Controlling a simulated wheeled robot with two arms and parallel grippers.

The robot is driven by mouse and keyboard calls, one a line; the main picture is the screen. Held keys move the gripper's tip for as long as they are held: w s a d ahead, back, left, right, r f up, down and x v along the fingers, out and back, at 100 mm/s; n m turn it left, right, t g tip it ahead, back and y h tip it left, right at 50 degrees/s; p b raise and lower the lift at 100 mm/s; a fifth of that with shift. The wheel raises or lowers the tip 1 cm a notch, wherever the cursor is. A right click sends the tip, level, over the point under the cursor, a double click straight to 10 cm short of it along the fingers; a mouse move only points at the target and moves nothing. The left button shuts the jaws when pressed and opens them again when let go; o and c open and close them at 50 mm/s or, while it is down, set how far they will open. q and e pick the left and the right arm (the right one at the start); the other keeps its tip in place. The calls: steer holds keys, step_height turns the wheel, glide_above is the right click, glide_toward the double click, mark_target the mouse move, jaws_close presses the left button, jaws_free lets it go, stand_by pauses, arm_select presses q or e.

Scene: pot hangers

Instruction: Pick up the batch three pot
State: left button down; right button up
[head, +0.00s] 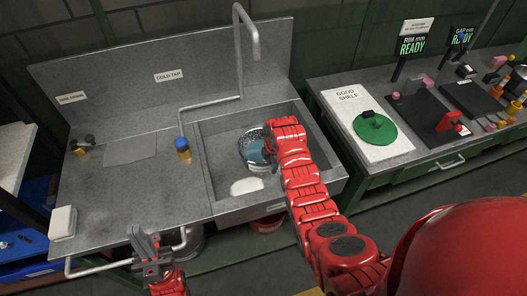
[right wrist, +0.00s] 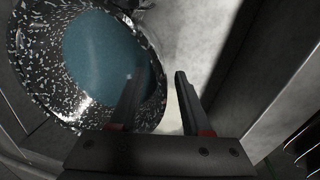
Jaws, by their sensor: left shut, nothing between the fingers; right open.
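A speckled black-and-white pot (head: 247,153) with a blue-teal inside sits in the sink basin (head: 222,197). My right arm partly covers it in the head view. In the right wrist view the pot (right wrist: 35,70) fills the upper left. My right gripper (right wrist: 156,80) is open; its left finger overlaps the pot's right side and its right finger is over the pale basin. I cannot tell whether either finger touches the pot. No batch marking is readable on the pot. My left gripper (head: 148,240) is shut and empty near the counter's front edge.
A tall tap (head: 243,30) and a bent pipe stand behind the basin. A blue-topped brass piece (head: 183,149) is on the counter to its left. A white patch (head: 246,186) lies in the basin. A green round item (head: 390,131) rests on the good shelf (head: 345,108).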

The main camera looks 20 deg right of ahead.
steer(key=shift+w+f, duration=0.15)
steer(key=shift+f, duration=0.65)
jaws_close()
stand_by(1.0)
